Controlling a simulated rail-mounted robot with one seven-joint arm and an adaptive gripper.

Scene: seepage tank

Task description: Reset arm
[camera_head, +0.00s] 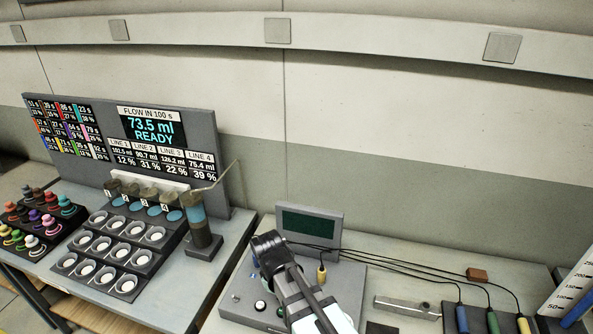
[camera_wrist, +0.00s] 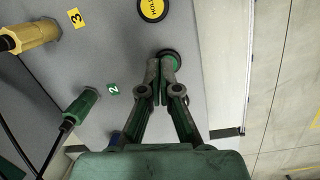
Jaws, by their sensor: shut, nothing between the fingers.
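My gripper (camera_wrist: 162,65) is shut and empty in the wrist view, its fingertips together at a dark round button with a green edge (camera_wrist: 176,59) on a grey panel (camera_wrist: 200,25). I cannot tell whether the tips touch the button. In the head view the end of my arm is over a grey control box (camera_head: 232,312) with a dark green screen (camera_head: 308,222). My arm hides part of the box, and the fingertips do not show clearly there.
The wrist view shows a yellow connector (camera_wrist: 30,34), a green connector (camera_wrist: 82,106) and a yellow disc (camera_wrist: 151,8). In the head view, cables run to several coloured probes (camera_head: 492,320) at right. A display board (camera_head: 205,130) and a stepped cup rack (camera_head: 110,248) stand left.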

